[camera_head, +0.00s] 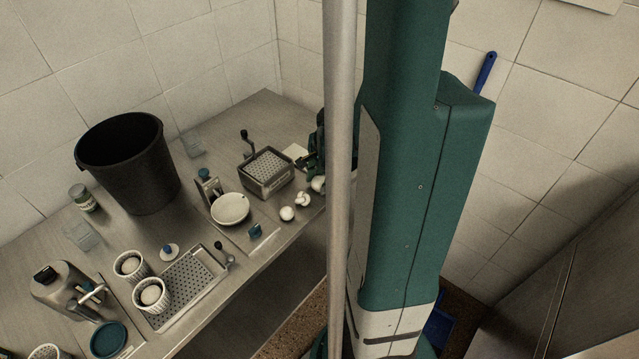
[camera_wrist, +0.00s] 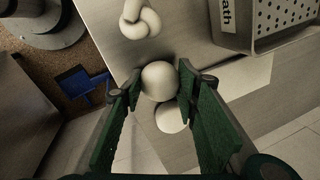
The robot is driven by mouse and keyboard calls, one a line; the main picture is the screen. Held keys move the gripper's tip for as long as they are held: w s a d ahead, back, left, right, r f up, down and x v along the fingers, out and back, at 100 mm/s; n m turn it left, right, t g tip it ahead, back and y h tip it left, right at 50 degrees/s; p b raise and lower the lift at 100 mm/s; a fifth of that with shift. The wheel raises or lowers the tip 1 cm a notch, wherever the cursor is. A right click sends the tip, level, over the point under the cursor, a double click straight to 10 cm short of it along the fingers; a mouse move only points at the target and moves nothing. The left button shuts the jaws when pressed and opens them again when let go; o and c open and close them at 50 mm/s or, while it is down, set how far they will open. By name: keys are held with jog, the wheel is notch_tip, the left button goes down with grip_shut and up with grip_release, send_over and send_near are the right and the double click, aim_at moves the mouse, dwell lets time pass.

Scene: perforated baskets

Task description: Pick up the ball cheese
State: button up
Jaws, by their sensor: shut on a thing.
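The white ball cheese (camera_wrist: 160,80) sits between the two green fingertips of my gripper (camera_wrist: 157,86) in the wrist view. The fingers are shut on it, one on each side. A second pale rounded shape (camera_wrist: 171,118) shows just behind it; I cannot tell what it is. In the head view my gripper (camera_head: 315,166) is at the right end of the counter, partly hidden by the pole and column. The gripped white ball (camera_head: 318,185) is partly seen there.
A knotted white cheese (camera_wrist: 140,22) lies close to the gripped ball, with another white ball (camera_head: 287,213) farther left. A perforated metal basket (camera_head: 266,172) stands beside my gripper. A black bucket (camera_head: 128,165) and several small containers crowd the counter. The counter's front edge is near.

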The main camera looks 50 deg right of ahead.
aim_at(320, 179)
jog(key=shift+r, duration=0.15)
jog(key=shift+w+d+r+p+v, duration=0.1)
jog(key=shift+w+p+v, duration=0.25)
jog(key=shift+v, duration=1.25)
jog(key=shift+w+d+r+p+v, duration=0.1)
jog(key=shift+w+p+v, duration=0.2)
jog(key=shift+v, duration=1.25)
jog(key=shift+w+d+r+p+v, duration=0.15)
jog(key=shift+w+p+v, duration=0.2)
jog(key=shift+v, duration=1.25)
jog(key=shift+f, duration=0.15)
jog(key=shift+w, duration=0.1)
